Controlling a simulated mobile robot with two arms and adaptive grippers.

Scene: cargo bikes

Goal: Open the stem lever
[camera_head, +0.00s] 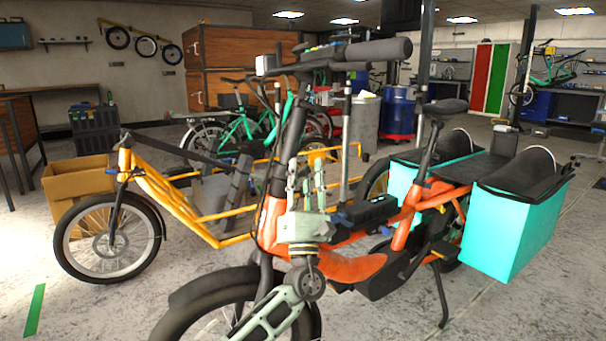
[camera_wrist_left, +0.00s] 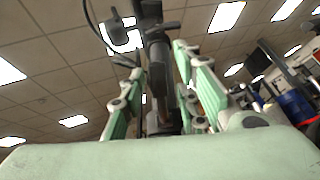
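The orange cargo bike (camera_head: 350,268) stands in front of me. Its black stem (camera_head: 292,128) rises from the orange head tube to the handlebar (camera_head: 355,50). In the left wrist view the dark stem (camera_wrist_left: 158,62) stands upright between the two fingers, under the ceiling. I cannot clearly make out the stem lever; small dark parts stick out from the stem. My pale green left gripper (camera_head: 306,170) points upward beside the head tube, fingers apart. In the left wrist view the left gripper (camera_wrist_left: 158,75) is open, with no clear contact. My right gripper is not in view.
A yellow cargo bike (camera_head: 180,203) stands close behind on the left. Turquoise bags (camera_head: 510,225) hang at the orange bike's rear. The front wheel (camera_head: 225,300) is close to my arm. Blue barrels (camera_head: 397,110) and wooden crates (camera_head: 225,60) stand farther back. Grey floor is open at lower right.

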